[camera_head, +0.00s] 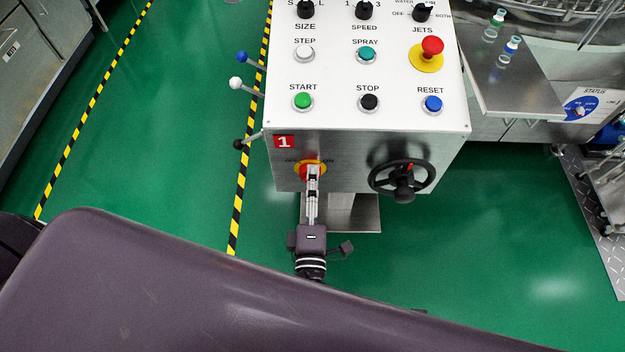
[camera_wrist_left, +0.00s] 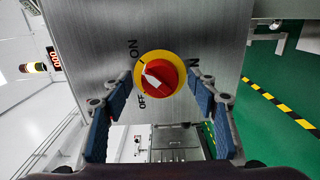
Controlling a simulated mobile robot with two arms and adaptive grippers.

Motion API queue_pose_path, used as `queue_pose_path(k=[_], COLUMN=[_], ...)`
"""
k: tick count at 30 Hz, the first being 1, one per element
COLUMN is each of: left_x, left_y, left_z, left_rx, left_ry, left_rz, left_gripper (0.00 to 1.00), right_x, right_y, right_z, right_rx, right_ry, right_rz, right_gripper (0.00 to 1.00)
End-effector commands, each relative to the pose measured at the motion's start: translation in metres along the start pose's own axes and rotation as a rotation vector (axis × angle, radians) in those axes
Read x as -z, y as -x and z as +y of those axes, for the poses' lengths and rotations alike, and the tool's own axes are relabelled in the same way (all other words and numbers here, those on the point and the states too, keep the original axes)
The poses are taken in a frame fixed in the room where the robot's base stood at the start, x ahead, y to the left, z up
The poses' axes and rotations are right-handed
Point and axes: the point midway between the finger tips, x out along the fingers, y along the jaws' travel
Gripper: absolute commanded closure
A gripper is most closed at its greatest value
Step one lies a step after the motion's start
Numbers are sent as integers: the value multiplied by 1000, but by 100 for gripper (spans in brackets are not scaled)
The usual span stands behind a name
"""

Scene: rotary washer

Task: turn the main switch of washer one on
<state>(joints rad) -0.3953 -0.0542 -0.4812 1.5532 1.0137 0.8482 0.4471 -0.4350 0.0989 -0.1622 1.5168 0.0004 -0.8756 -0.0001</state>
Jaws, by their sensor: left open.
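The main switch (camera_head: 303,172) is a red knob on a round yellow plate, on the front of the panel marked 1. In the left wrist view, the switch (camera_wrist_left: 172,72) has a white pointer angled up and left, with OFF lettered below left and ON above left. My left gripper (camera_head: 312,178) is in front of the switch and partly hides it. In the left wrist view, my left gripper (camera_wrist_left: 160,82) has its blue-padded fingers apart, one on either side of the knob. I cannot tell whether they touch it. My right gripper is not in view.
A black handwheel (camera_head: 402,178) sits right of the switch on the same front. The panel top (camera_head: 335,76) carries several buttons and a red emergency stop (camera_head: 432,46). Levers with ball ends (camera_head: 240,84) stick out on its left.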

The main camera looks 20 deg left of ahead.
Motion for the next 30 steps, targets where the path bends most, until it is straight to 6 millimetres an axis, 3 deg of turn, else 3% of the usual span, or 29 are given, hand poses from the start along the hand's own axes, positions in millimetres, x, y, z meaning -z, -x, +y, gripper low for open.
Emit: queue_pose_path(k=[15, 21, 30], left_x=[0, 0, 0], left_y=[98, 112, 112], left_z=[-1, 0, 0], left_rx=[2, 0, 0], left_ry=[-1, -1, 0], left_rz=[-1, -1, -1], left_gripper=[46, 46, 46], right_x=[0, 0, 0], right_y=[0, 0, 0], right_z=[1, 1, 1], right_rx=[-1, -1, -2], right_ry=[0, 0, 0], right_rz=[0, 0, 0], right_gripper=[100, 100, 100])
